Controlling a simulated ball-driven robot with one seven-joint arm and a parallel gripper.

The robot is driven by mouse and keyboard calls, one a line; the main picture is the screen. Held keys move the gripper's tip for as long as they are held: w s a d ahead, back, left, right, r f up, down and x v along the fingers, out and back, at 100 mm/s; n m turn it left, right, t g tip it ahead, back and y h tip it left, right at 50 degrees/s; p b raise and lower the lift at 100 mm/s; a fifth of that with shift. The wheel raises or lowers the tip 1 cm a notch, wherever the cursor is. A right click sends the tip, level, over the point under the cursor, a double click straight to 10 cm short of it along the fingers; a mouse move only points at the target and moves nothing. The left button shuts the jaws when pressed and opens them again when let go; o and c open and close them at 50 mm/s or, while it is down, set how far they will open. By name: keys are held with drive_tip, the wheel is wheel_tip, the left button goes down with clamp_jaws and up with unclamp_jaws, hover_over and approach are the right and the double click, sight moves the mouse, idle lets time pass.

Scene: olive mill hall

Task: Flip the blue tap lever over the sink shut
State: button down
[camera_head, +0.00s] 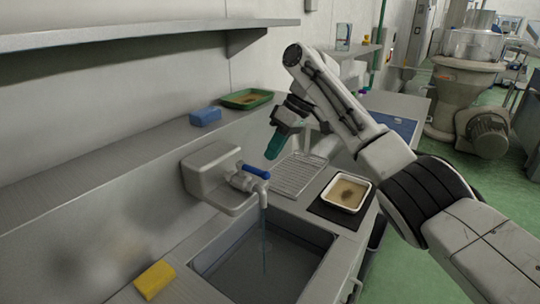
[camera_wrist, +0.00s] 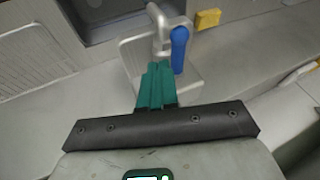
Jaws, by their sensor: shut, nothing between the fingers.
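The blue tap lever (camera_head: 257,172) sits on top of a silver tap fixed to a pale wall box (camera_head: 208,172). The lever also shows in the wrist view (camera_wrist: 179,50), up and to the right of my fingers. A thin stream of water (camera_head: 264,230) falls from the spout into the grey sink (camera_head: 215,262). My gripper (camera_head: 271,152) points down with its teal fingers closed together and empty. It is above and slightly right of the lever, apparently apart from it. In the wrist view my fingertips (camera_wrist: 158,66) lie just left of the lever.
A yellow sponge (camera_head: 154,280) lies on the sink's near left rim. A blue block (camera_head: 206,117) and a green tray (camera_head: 246,99) rest on the ledge behind.

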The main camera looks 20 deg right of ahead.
sight(253, 170)
drive_tip(key=shift+s+a+f, duration=0.5)
drive_tip(key=shift+s+a, duration=0.05)
drive_tip(key=shift+a, duration=0.25)
drive_tip(key=shift+a+p, duration=0.1)
drive_tip(key=shift+p, duration=0.25)
